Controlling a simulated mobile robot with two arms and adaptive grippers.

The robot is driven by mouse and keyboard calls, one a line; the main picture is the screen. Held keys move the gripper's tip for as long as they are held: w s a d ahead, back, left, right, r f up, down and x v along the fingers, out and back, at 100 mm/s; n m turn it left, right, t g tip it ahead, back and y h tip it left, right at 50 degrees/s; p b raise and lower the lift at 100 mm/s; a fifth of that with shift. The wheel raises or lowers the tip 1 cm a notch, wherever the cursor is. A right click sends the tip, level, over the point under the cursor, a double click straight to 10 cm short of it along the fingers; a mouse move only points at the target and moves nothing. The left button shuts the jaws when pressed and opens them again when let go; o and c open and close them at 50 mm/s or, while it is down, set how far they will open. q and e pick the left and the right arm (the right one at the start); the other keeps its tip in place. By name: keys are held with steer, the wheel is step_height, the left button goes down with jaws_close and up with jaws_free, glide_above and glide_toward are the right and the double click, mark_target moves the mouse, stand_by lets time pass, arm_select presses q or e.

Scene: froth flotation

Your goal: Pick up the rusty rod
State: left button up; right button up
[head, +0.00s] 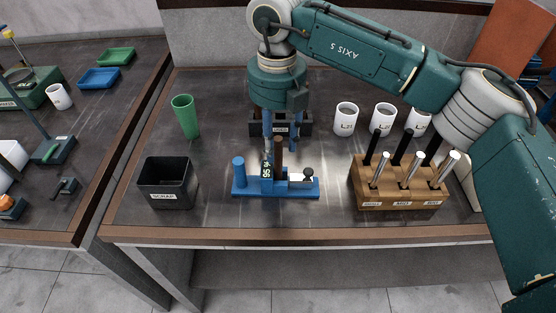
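The rusty rod (278,151) is a brown upright rod in the blue stand (300,190) at the middle of the table. My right gripper (279,143) points down just over the stand. Its two blue fingers are apart, one to each side of the rod's top. I cannot tell whether either finger touches the rod. The rod's lower end is hidden in or behind the stand. My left gripper is not in view.
A black scrap bin (168,184) stands left of the stand, with a green cup (186,117) behind it. A wooden block (398,194) holding several rods stands to the right. White cups (346,119) and a dark box (298,125) are behind. A side table (100,130) carries other items.

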mark_target(278, 163)
steer(key=shift+s+f, duration=0.15)
steer(key=shift+f, duration=0.45)
step_height(278, 163, down, 4)
steer(key=p, duration=0.2)
steer(key=shift+f+p, duration=0.25)
steer(key=shift+p, duration=0.15)
steer(key=shift+d+f, duration=0.1)
steer(key=shift+f, duration=0.25)
steer(key=shift+c, duration=0.4)
jaws_close()
